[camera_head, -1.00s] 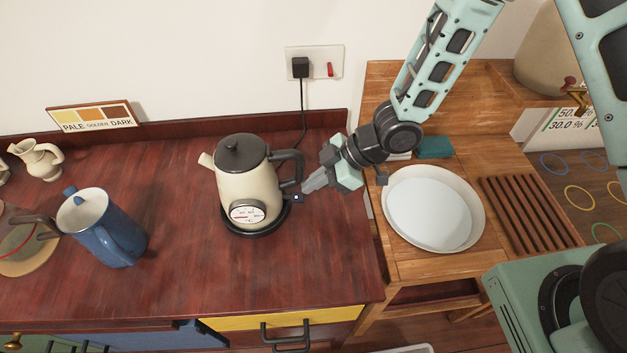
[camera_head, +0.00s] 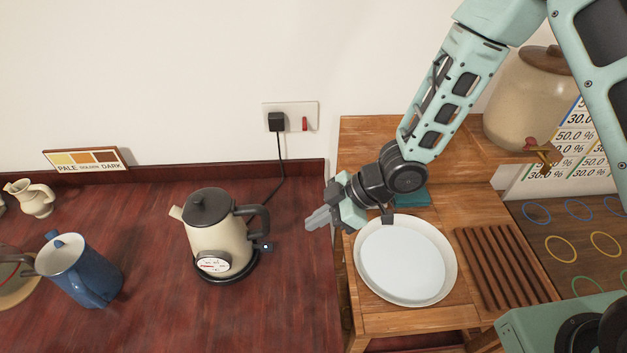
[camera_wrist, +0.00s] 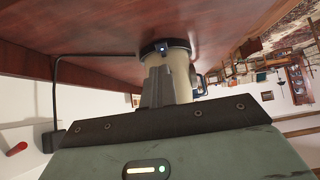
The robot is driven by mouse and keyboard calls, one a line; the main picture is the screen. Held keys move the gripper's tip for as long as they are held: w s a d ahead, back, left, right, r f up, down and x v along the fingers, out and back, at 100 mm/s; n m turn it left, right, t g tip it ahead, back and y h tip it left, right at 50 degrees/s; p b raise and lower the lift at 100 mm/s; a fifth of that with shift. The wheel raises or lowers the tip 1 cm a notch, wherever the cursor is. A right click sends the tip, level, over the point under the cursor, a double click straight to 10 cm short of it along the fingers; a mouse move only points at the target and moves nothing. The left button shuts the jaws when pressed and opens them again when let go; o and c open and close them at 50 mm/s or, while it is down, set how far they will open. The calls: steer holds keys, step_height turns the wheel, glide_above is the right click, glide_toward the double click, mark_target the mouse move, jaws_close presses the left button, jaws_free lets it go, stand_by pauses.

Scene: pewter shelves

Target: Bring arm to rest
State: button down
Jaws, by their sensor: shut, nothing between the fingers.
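My gripper (camera_head: 318,221) is shut and empty in the head view. It hangs over the right end of the dark red counter (camera_head: 300,300), to the right of the cream kettle (camera_head: 222,241) and apart from it. The kettle stands on its black base, with its dark handle toward my gripper. In the wrist view my shut fingers (camera_wrist: 160,85) point at the kettle (camera_wrist: 182,75), which appears upside down and is partly hidden behind them. My arm reaches in from the upper right above the wooden table.
A white round dish (camera_head: 405,262) lies below my wrist on the wooden table (camera_head: 385,325), beside a slatted rack (camera_head: 503,265). A stoneware crock (camera_head: 525,105) stands behind. A blue jug (camera_head: 82,270) is at the left. The kettle's cord runs to a wall socket (camera_head: 291,116).

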steer(key=s+d+r+m+t+h+b, duration=0.1)
steer(key=s+d+r+m+h+b, duration=0.1)
steer(key=s+d+r+m+h, duration=0.3)
steer(key=s+d+r+m+t+h+b, duration=0.1)
steer(key=s+d+r+m+h, duration=0.15)
steer(key=r, duration=0.45)
steer(key=s+d+r+m+g+h+b, duration=0.1)
steer(key=s+d+r+m+g, duration=0.1)
steer(key=s, duration=0.8)
steer(key=shift+s+d+r, duration=0.2)
steer(key=shift+s+r, duration=0.05)
steer(key=shift+r, duration=0.55)
steer(key=shift+m, duration=0.25)
stand_by(4.8)
